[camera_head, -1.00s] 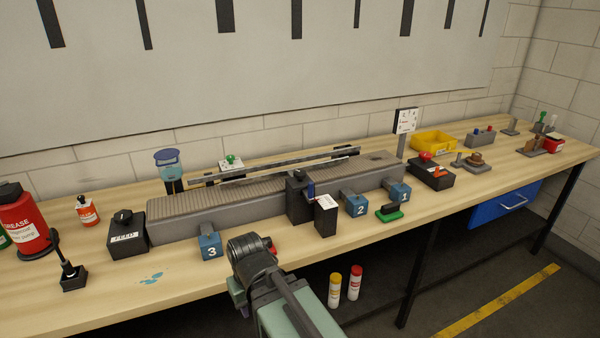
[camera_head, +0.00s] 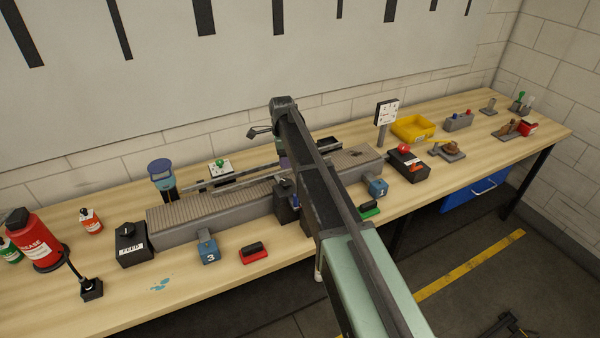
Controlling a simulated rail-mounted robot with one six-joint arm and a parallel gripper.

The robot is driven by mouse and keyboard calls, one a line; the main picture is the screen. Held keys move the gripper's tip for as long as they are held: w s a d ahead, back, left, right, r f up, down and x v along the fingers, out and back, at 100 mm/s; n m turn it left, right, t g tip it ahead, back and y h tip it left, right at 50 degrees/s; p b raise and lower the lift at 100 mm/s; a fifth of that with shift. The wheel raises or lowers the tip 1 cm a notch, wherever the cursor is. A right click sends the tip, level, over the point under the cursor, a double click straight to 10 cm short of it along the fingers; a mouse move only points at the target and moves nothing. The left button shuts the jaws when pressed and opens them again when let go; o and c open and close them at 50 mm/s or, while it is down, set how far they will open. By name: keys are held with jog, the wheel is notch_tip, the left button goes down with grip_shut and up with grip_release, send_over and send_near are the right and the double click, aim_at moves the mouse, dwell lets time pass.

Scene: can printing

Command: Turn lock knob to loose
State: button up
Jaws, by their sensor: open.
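No lock knob can be picked out with certainty. A dark block (camera_head: 286,207) stands at the front side of the conveyor (camera_head: 190,229), partly hidden behind my arm. A small bluish part shows at its top. My raised arm covers the middle of the conveyor.
A black FEED box (camera_head: 132,246) with a knob, a blue block marked 3 (camera_head: 208,248) and a red block (camera_head: 254,253) stand left of my arm. A blue block marked 1 (camera_head: 377,188) and a yellow bin (camera_head: 412,128) are right.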

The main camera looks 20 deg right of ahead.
aim_at(285, 181)
notch_tip(285, 181, down, 11)
jog(key=b, duration=1.1)
jog(key=shift+d+f, duration=0.1)
jog(key=shift+r, duration=0.2)
jog(key=shift+c, duration=0.3)
jog(key=c, duration=0.9)
